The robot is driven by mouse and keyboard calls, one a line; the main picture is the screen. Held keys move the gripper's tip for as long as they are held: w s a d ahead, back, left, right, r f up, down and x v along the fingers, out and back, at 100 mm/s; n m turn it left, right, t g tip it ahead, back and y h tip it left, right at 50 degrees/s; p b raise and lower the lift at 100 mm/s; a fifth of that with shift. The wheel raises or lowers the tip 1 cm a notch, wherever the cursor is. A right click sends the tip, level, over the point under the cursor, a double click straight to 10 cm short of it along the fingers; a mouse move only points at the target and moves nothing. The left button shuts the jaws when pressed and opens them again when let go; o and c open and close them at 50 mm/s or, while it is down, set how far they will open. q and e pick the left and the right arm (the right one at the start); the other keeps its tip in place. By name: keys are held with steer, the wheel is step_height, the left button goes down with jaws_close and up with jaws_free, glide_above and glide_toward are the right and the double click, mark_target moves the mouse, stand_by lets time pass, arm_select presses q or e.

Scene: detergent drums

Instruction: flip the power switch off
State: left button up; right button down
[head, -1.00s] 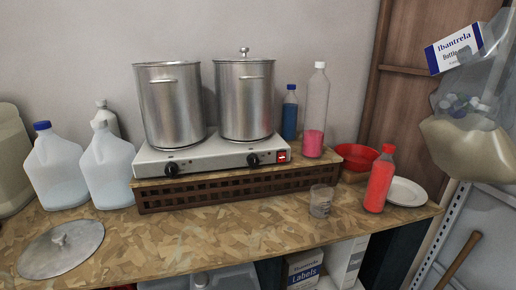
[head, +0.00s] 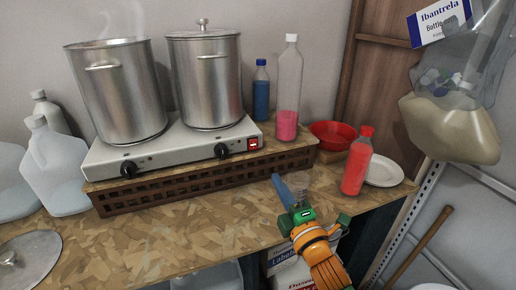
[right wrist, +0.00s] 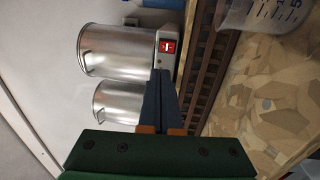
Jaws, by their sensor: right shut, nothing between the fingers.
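The red power switch (head: 253,143) is at the right end of the front of a white two-burner hot plate (head: 165,152). It also shows in the right wrist view (right wrist: 167,47), just beyond my fingertips. My right gripper (head: 277,180) is in front of and below the switch, over the board's front part, apart from the switch. Its blue fingers are together and empty; in the right wrist view (right wrist: 160,75) they point toward the switch. The switch's on or off position is too small to tell. My left gripper is not in view.
Two steel pots (head: 117,92) (head: 205,75) stand on the hot plate, the left one steaming. A clear measuring cup (head: 298,182) is right beside my right gripper. A red bottle (head: 357,162), red bowl (head: 333,134) and white plate (head: 384,170) are to the right. Jugs stand left.

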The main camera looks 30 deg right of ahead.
mark_target(253, 143)
steer(key=p+x, duration=0.1)
steer(key=x, duration=0.3)
steer(key=p+x, duration=0.1)
steer(key=x, duration=0.4)
steer(key=p+x, duration=0.1)
steer(key=x, duration=0.3)
steer(key=shift+w+f, duration=0.25)
steer(key=shift+w, duration=0.05)
steer(key=shift+w+f, duration=0.1)
steer(key=shift+w, duration=0.3)
steer(key=shift+s, duration=0.1)
